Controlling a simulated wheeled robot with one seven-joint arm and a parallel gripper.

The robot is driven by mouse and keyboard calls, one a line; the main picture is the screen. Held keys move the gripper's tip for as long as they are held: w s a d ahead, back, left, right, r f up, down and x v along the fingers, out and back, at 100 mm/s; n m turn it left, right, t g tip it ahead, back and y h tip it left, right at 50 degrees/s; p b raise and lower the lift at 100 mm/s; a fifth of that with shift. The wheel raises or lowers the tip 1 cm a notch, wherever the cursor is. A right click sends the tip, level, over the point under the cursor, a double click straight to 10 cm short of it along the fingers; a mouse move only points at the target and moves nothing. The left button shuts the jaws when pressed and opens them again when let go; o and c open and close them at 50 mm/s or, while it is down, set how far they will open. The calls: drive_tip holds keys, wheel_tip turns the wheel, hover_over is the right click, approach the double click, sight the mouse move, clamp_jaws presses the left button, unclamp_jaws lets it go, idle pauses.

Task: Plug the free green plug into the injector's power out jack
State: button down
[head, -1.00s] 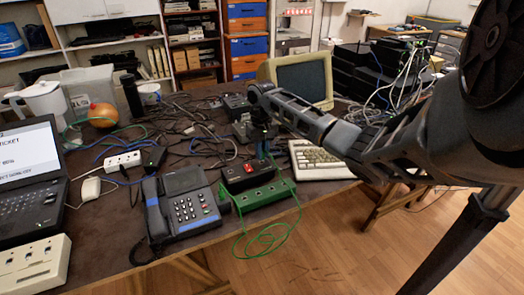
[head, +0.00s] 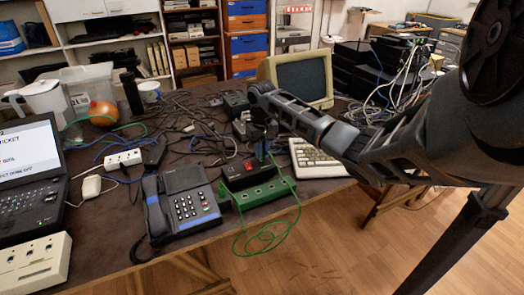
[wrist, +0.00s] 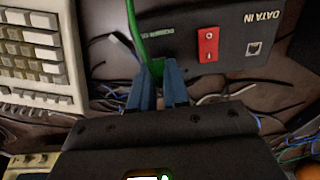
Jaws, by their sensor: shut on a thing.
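My gripper (head: 262,152) is just above the injector's right end. In the wrist view my gripper (wrist: 158,72) has its blue fingers shut on the green plug, mostly hidden between them. Its green cable (wrist: 133,30) runs up from the fingers.
A desk phone (head: 185,205) stands left of the injector and a keyboard (head: 315,160) right of it. Loose cables crowd the table behind. A green cable loop (head: 268,238) hangs over the front edge. A monitor (head: 300,78) stands farther back.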

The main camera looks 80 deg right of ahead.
drive_tip(key=shift+f, duration=0.25)
idle(0.4)
drive_tip(key=c, duration=1)
unclamp_jaws()
drive_tip(key=shift+c, duration=0.2)
wheel_tip(320, 180, up, 8)
drive_tip(key=shift+f, duration=0.1)
